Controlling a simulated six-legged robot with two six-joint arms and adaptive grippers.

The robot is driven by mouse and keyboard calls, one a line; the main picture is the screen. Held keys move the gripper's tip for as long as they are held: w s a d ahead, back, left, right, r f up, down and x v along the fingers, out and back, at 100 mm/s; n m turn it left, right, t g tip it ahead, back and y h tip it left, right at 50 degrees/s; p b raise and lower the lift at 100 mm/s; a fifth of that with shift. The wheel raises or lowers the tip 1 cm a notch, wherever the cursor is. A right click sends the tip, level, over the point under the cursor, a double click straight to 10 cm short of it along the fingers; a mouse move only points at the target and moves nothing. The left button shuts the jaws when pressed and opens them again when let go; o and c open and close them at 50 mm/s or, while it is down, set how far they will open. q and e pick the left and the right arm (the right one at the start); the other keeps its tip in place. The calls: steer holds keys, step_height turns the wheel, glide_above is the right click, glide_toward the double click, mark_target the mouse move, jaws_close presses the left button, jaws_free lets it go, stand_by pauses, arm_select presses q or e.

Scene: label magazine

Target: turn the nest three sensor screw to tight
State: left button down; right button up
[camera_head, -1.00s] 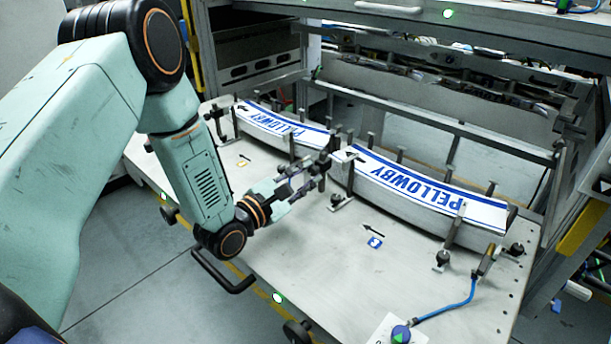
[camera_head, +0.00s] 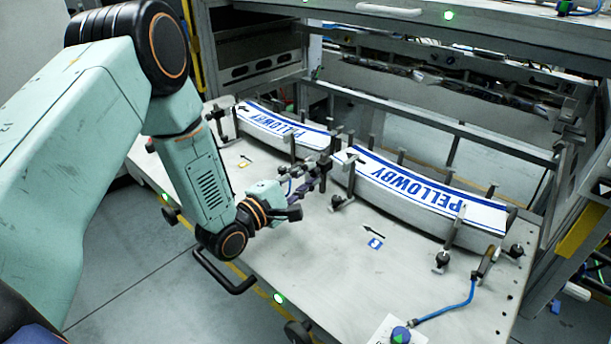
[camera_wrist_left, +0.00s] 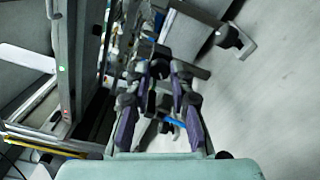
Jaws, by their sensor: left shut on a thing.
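My left gripper (camera_head: 312,180) reaches in from the left over the table, at the post between the two label nests. Its fingers are shut on a small dark part there, which I take to be the sensor screw; the fingers hide most of it. In the left wrist view the two dark, purple-sided fingers (camera_wrist_left: 160,105) point away from me, and what lies between their tips is too dark to make out. The left nest holds a PELLOWBY label stack (camera_head: 285,128); the right nest holds another (camera_head: 430,190). My right gripper is not in view.
A sensor (camera_head: 487,262) with a blue cable (camera_head: 455,305) stands at the right nest's near end. Dark knobs (camera_head: 441,262) and upright posts surround the nests. A blue tag (camera_head: 375,244) lies on the bare table front. A metal frame (camera_head: 545,215) rises behind.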

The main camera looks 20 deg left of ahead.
arm_select(q)
steer(key=shift+d+m, duration=0.1)
steer(key=shift+m, duration=0.7)
steer(key=c, duration=1.2)
jaws_free()
steer(key=shift+o, duration=0.2)
steer(key=shift+s+a, duration=0.3)
steer(key=shift+s, duration=0.2)
steer(key=v, duration=0.9)
steer(key=shift+s+a, duration=0.15)
steer(key=shift+s, duration=0.2)
steer(key=shift+s+a, duration=0.1)
steer(key=shift+s, duration=0.45)
